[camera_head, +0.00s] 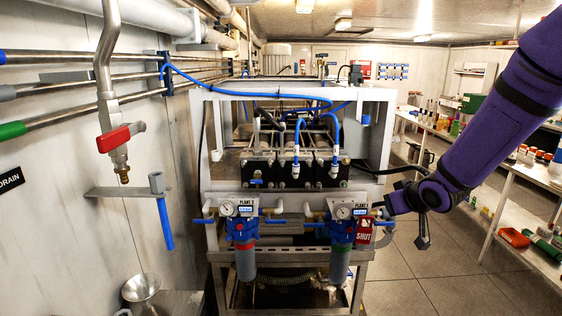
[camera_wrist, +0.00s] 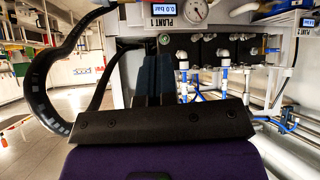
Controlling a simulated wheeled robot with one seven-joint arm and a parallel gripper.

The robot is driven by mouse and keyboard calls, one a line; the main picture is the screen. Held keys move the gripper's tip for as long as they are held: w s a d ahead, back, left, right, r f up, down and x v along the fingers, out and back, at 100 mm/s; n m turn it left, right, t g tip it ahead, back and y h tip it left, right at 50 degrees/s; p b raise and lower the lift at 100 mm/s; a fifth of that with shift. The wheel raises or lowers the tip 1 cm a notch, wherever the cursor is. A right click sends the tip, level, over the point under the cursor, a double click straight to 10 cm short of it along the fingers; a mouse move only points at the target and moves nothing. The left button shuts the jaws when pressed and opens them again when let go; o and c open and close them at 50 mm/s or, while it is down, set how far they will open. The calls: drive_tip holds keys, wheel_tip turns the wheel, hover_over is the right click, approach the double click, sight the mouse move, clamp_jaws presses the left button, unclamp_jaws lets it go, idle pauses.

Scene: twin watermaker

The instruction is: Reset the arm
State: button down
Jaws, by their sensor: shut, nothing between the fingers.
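My purple arm (camera_head: 490,120) reaches in from the upper right in the head view. Its wrist end (camera_head: 405,198) is just right of the right-hand filter unit (camera_head: 342,228), beside the red SHUT tag (camera_head: 364,231). The fingertips are hard to make out there. In the wrist view my gripper (camera_wrist: 156,75) shows as dark fingers close together, shut and empty. It points toward the machine front, below the PLANT 1 label (camera_wrist: 165,10) and a gauge (camera_wrist: 194,11). Whether it touches the panel cannot be told.
The watermaker frame (camera_head: 375,96) fills the middle, with blue hoses and a second filter unit (camera_head: 244,230). Pipes and a red-handled valve (camera_head: 120,137) line the left wall. Cluttered shelves (camera_head: 520,180) stand right. The floor (camera_head: 430,285) between is open.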

drive_tip(key=s+d+r+m+h, duration=0.2)
drive_tip(key=s+d+r, duration=0.1)
drive_tip(key=s+r, duration=0.5)
drive_tip(key=s+a+r+g, duration=0.1)
drive_tip(key=s+r, duration=0.3)
drive_tip(key=s, duration=0.8)
drive_tip(key=s+a+r+m+g, duration=0.1)
drive_tip(key=s+r+g, duration=0.2)
drive_tip(key=s, duration=0.9)
drive_tip(key=shift+s+r+m+g, duration=0.2)
drive_tip(key=shift+r+m+g, duration=0.1)
drive_tip(key=shift+r, duration=0.25)
